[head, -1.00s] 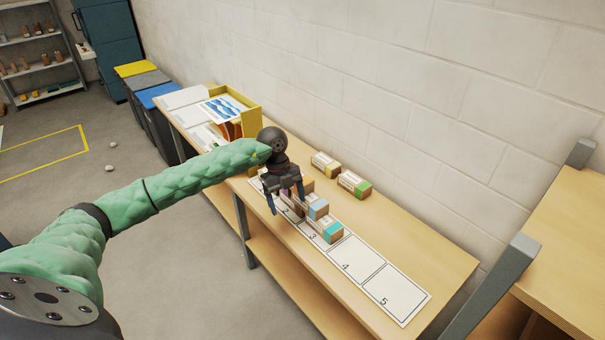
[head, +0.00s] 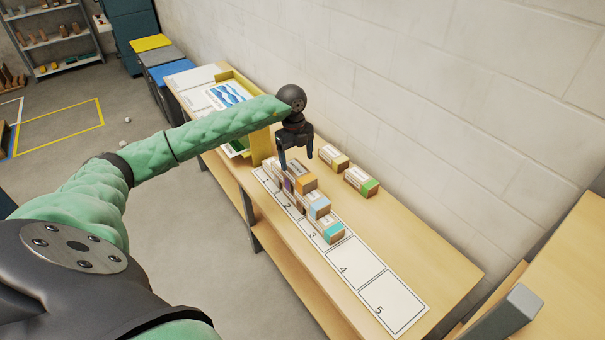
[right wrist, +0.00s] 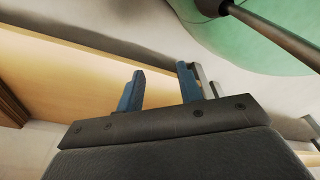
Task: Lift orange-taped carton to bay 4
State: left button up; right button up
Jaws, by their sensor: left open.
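The orange-taped carton (head: 305,183) sits among the cartons at the far-left part of the numbered bay strip. My left gripper (head: 296,160) is open, fingers pointing down, just above and behind that carton; I cannot tell whether they touch. A purple-marked carton (head: 288,184) is close beside it, partly hidden. A blue-taped carton (head: 319,207) and a teal-taped carton (head: 332,231) stand along the strip toward bay 3. Bay 4 (head: 356,262) is empty. My right gripper (right wrist: 160,90) is open and empty in the right wrist view.
A yellow-taped carton (head: 334,158) and a green-taped carton (head: 361,181) stand on the bench (head: 430,245) near the wall. Bay 5 (head: 393,302) is empty. A yellow tray (head: 259,146) is at the left. A grey post (head: 510,312) stands at the right.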

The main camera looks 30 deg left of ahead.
aim_at(299, 170)
pick_arm(q)
jog(key=shift+s+f, duration=0.2)
jog(key=shift+f, duration=0.55)
jog(key=f+b, duration=0.1)
jog(key=f, duration=0.1)
jog(key=w+f+b, duration=0.1)
jog(key=f, duration=0.1)
jog(key=shift+d+f, duration=0.15)
jog(key=shift+f, duration=0.05)
jog(key=shift+s+f, duration=0.1)
jog(key=shift+f, duration=0.15)
pick_arm(e)
jog(key=w, duration=0.1)
jog(key=w+r, duration=0.1)
jog(key=w, duration=0.1)
jog(key=w+a, duration=0.1)
jog(key=w, duration=0.1)
jog(key=shift+r, duration=0.3)
pick_arm(q)
jog(key=c, duration=1.1)
jog(key=shift+c, duration=0.2)
jog(key=shift+r, duration=0.15)
